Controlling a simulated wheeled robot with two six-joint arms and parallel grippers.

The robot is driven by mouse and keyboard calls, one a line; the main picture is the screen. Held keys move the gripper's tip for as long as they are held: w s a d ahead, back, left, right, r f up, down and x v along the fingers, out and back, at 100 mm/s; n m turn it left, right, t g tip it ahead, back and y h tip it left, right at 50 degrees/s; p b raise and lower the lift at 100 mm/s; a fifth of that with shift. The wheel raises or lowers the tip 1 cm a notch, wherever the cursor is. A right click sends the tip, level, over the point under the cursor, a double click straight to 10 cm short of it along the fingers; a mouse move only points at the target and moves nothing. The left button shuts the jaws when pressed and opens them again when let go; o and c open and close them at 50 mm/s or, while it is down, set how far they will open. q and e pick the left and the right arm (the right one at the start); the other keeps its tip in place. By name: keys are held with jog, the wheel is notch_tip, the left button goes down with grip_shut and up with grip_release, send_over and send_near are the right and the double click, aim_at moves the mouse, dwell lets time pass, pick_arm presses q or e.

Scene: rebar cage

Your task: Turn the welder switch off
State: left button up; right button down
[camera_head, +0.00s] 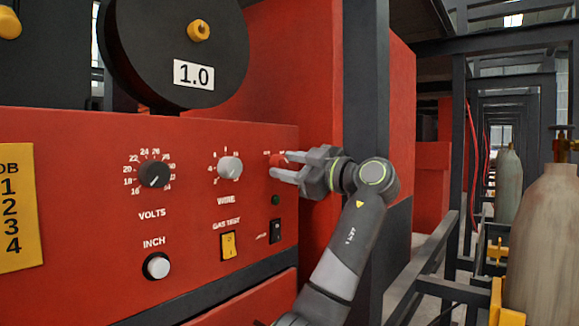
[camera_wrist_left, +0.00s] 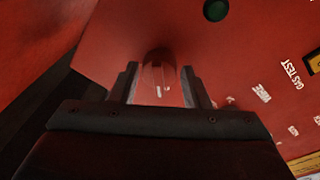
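The red rotary switch knob (camera_head: 278,159) is at the upper right of the red welder panel (camera_head: 100,215); the small labels by it are too small to read. My left gripper (camera_head: 279,165) is at the knob, its two fingers parted on either side of it. In the left wrist view, the knob (camera_wrist_left: 158,76) lies between the fingertips (camera_wrist_left: 160,80) with a narrow gap showing, so the fingers look open around it. Contact cannot be made out. The fingers partly hide the knob in the head view. My right gripper is not in view.
A green lamp (camera_head: 276,200) and a black rocker switch (camera_head: 276,231) are below the knob. A WIRE dial (camera_head: 230,168), VOLTS dial (camera_head: 154,174), yellow gas test switch (camera_head: 228,245) and INCH button (camera_head: 157,266) are left. A dark post (camera_head: 366,80) stands behind my arm; gas cylinders (camera_head: 545,235) stand right.

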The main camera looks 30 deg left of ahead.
pick_arm(q)
jog(key=shift+o, duration=1.2)
jog(key=shift+d, duration=0.15)
jog(key=shift+d+f, duration=0.1)
jog(key=shift+d, duration=0.2)
jog(key=s+d+f+b, duration=0.1)
jog(key=d+b, duration=0.1)
jog(key=d, duration=1.4)
jog(key=shift+s+d+f+b, duration=0.15)
jog(key=shift+d+f+b, duration=0.1)
jog(key=shift+b, duration=0.1)
